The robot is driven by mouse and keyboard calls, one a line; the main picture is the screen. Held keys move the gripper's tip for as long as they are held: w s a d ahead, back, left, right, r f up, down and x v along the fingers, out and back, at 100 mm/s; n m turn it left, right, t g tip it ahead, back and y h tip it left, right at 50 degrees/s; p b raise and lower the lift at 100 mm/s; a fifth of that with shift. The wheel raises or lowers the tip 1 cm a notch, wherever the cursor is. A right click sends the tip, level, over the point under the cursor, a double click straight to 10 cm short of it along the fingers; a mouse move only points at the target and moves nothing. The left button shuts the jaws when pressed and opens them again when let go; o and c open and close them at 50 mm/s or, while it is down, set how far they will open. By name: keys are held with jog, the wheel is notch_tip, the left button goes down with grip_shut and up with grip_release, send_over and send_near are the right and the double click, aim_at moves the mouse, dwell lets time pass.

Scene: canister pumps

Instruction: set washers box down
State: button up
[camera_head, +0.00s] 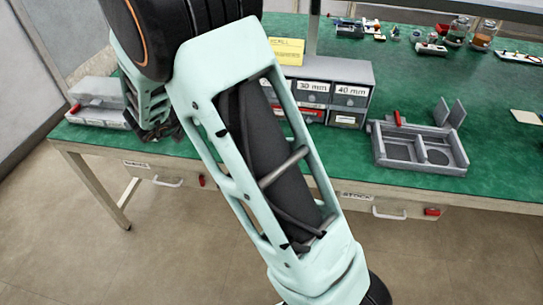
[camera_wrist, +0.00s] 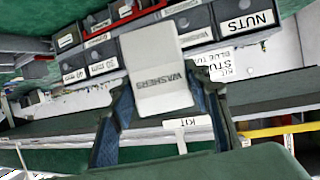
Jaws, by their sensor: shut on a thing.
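The washers box (camera_wrist: 158,75) is a pale grey box with "WASHERS" lettered on it. It is in the middle of the wrist view, tilted in the picture. My gripper (camera_wrist: 160,98) is shut on it, with one dark blue finger on each side. I cannot tell whether its underside touches anything.
In the head view, the green bench (camera_head: 420,82) holds a drawer unit (camera_head: 333,85) and a grey compartment tray (camera_head: 418,148).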

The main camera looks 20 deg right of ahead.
jog(key=s+f+m+g+h+b, duration=0.1)
jog(key=s+f+m+g, duration=0.1)
jog(key=s+f, duration=0.3)
jog(key=shift+w+d+f+b, duration=0.6)
jog(key=shift+w+d+f, duration=0.1)
jog(key=shift+d+f, duration=1.5)
jog(key=shift+w+d+f+b, duration=0.55)
jog(key=shift+w+d+f, duration=0.15)
jog(key=shift+d+f, duration=1.5)
jog(key=shift+w+d+f+b, duration=0.6)
jog(key=shift+w+d+f, duration=0.1)
jog(key=shift+d+f, duration=1.5)
jog(key=shift+a+f, duration=0.1)
jog(key=shift+a, duration=0.05)
jog(key=shift+f, duration=0.15)
jog(key=o, duration=0.9)
jog(key=shift+f, duration=0.1)
jog(key=o, duration=0.5)
